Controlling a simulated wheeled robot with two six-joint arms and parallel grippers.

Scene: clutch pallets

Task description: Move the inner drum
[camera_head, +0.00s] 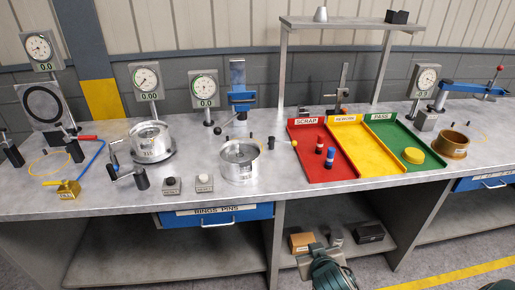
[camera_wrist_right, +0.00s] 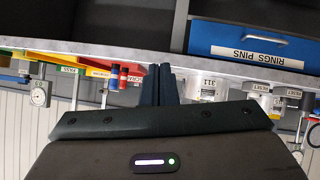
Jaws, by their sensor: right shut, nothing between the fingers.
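Two silvery metal drums stand on the grey bench in the head view. One drum (camera_head: 150,142) sits on a round base at the left. The other drum (camera_head: 239,161) stands nearer the front edge, open at the top. I cannot tell which is the inner drum. My right gripper (camera_wrist_right: 165,83) is shut and empty, in front of the bench and apart from both drums. My left gripper is not in view.
Red (camera_head: 309,171), yellow and green (camera_head: 399,148) trays lie right of the drums, with small red and blue bottles and a yellow disc. A brass ring (camera_head: 451,144) stands farther right. Dial gauges (camera_head: 204,89) line the back. A blue drawer (camera_head: 218,216) is below the bench.

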